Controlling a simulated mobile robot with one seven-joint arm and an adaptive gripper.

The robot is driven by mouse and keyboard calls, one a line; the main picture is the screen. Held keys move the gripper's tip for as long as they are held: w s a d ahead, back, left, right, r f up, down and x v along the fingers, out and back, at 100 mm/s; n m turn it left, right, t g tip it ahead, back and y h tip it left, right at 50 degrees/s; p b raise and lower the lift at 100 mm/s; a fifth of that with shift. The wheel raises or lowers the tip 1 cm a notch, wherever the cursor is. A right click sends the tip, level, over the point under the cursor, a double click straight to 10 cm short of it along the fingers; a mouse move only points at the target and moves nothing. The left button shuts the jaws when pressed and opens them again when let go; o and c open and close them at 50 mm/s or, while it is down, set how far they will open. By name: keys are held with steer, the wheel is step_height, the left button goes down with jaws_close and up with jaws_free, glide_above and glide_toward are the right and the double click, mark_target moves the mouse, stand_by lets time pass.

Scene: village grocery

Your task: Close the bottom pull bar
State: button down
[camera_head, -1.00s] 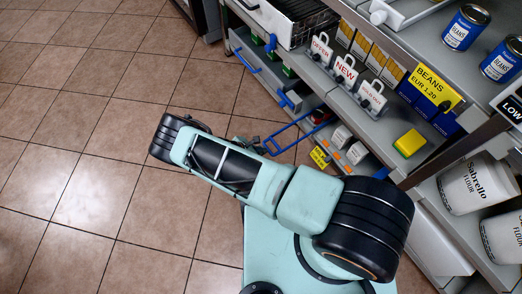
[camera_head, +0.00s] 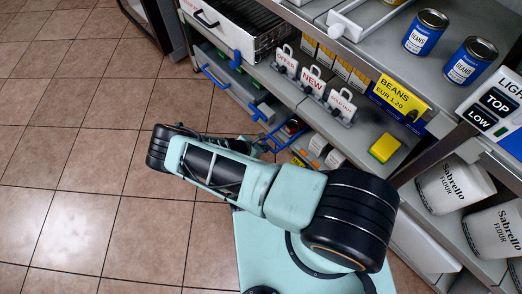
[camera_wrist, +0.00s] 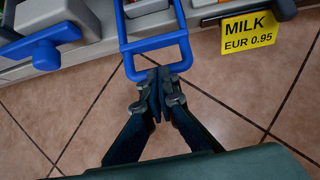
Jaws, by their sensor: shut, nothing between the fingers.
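A blue pull bar (camera_wrist: 155,43), a rectangular loop, sticks out from the low shelf front at the top middle of the wrist view. In the head view the bar (camera_head: 268,137) shows only in part behind my arm. My gripper (camera_wrist: 158,80) is shut and empty, with its fingertips at the bar's outer crosspiece. I cannot tell whether they press on it. In the head view my fingers are mostly hidden by the arm.
A longer blue handle (camera_head: 225,88) lies along the low shelf to the left. A yellow milk price tag (camera_wrist: 249,30) hangs right of the bar. A yellow sponge (camera_head: 384,148) and white flour tubs (camera_head: 453,185) are on the right. Tiled floor (camera_head: 70,150) at left is clear.

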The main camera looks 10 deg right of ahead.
steer(key=shift+w+d, duration=0.45)
steer(key=shift+d, duration=0.2)
